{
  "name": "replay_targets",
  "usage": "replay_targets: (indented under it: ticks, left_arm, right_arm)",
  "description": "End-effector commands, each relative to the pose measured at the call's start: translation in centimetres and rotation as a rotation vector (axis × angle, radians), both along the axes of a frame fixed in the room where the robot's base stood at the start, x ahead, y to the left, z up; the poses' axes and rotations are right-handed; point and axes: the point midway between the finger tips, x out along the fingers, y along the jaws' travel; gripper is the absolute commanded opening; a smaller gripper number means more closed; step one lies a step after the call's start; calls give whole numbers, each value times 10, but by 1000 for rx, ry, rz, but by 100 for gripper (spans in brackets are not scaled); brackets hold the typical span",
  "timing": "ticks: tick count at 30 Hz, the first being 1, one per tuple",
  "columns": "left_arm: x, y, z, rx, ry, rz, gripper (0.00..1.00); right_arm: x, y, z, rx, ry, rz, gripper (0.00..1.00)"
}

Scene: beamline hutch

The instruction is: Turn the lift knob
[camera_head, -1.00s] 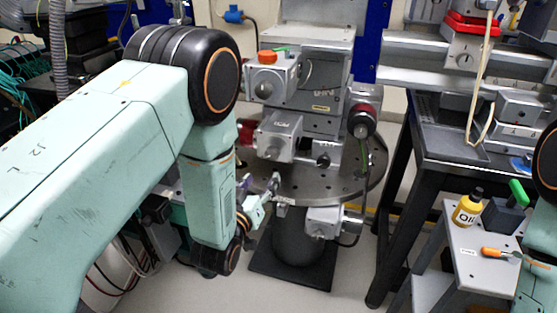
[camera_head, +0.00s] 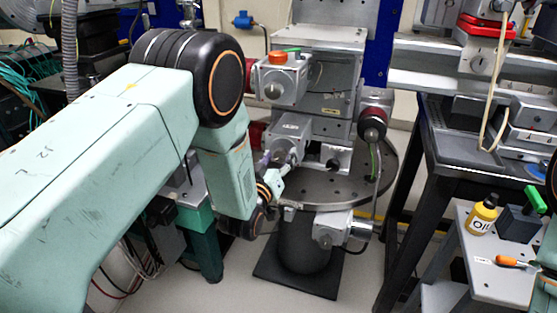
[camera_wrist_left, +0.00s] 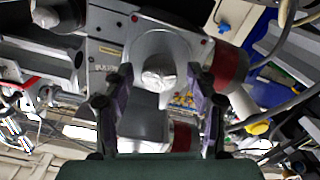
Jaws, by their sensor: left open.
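My left gripper (camera_head: 272,168) is open in front of the grey box-shaped housing (camera_head: 292,132) on the stage. In the left wrist view, its two purple-grey fingers (camera_wrist_left: 163,105) stand on either side of a pale, faceted knob (camera_wrist_left: 158,73). The knob, apparently the lift knob, sits on a rounded grey housing. It lies roughly centred in the gap, with space visible on both sides. I cannot tell whether the fingertips reach past it. In the head view the knob is hard to make out behind the gripper. My right gripper is not in view.
A round perforated table (camera_head: 345,185) lies under the stage. A black-ended red motor (camera_head: 372,122) and a lower grey motor (camera_head: 335,228) stick out nearby. An orange-topped unit (camera_head: 280,75) is above. At right, a step stool (camera_head: 478,252) holds an oil bottle (camera_head: 482,214) and a screwdriver (camera_head: 512,262).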

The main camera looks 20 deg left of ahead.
Motion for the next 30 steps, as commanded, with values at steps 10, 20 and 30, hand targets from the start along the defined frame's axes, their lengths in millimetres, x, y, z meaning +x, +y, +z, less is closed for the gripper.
replay_targets:
  ticks: [10,20,30]
  left_arm:
    - [-1,0,0,0,1,0,43]
    - [-1,0,0,0,1,-1,15]
    - [-1,0,0,16,0,0,4]
  right_arm:
    - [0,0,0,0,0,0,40]
    - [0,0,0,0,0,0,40]
    - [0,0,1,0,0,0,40]
